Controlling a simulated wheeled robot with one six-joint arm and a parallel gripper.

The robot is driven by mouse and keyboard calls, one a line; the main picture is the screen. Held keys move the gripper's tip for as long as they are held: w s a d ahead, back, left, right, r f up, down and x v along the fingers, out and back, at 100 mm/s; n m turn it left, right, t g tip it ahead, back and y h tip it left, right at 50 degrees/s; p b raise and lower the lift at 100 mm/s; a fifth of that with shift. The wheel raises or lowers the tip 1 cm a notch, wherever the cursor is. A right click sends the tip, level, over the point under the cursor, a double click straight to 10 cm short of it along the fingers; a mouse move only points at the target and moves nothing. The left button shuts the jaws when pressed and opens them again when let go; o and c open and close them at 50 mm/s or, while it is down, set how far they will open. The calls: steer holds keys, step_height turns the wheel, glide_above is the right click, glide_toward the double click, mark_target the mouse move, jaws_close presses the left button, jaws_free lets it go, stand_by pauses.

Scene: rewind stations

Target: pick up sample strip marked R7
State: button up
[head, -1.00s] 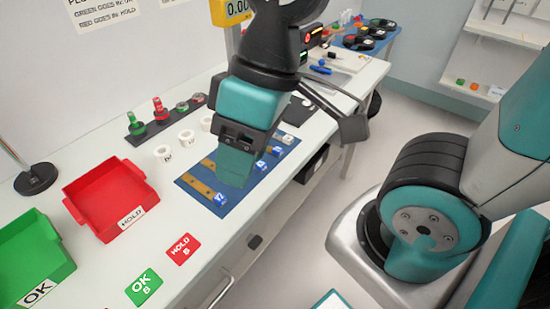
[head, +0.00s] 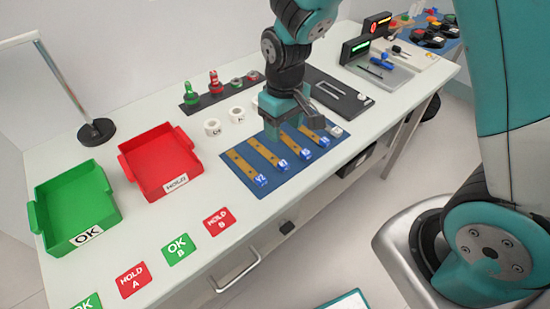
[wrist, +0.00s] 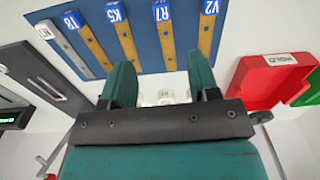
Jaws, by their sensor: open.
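The sample strip marked R7 (wrist: 165,45) is a narrow tan strip with a blue end label, lying flat on a blue mat (head: 236,173). In the head view, strip R7 (head: 263,151) is second from the left in the row. Strip V2 (head: 241,164) is on its left; strips K5 (wrist: 121,35) and T8 (wrist: 88,47) are on its other side. My gripper (wrist: 160,75) is open and empty, with its fingers apart. In the wrist view R7 appears between and beyond the fingertips. In the head view my gripper (head: 288,125) is over the far part of the mat, hiding some strip ends.
A red HOLD tray (head: 160,163) and a green OK tray (head: 74,205) stand left of the mat. White rolls (head: 213,127) and a dark rack (head: 222,92) with red and green pieces are behind it. A grey-black device (head: 338,92) is at right. Flat OK and HOLD cards line the front edge.

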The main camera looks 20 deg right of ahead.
glide_above(281, 161)
step_height(281, 161, down, 6)
steer(key=shift+s+d+f, duration=0.1)
steer(key=shift+d, duration=0.05)
steer(key=shift+a+f+p, duration=0.2)
steer(key=shift+f+p, duration=0.55)
steer(key=shift+f, duration=1.85)
steer(key=c, duration=1)
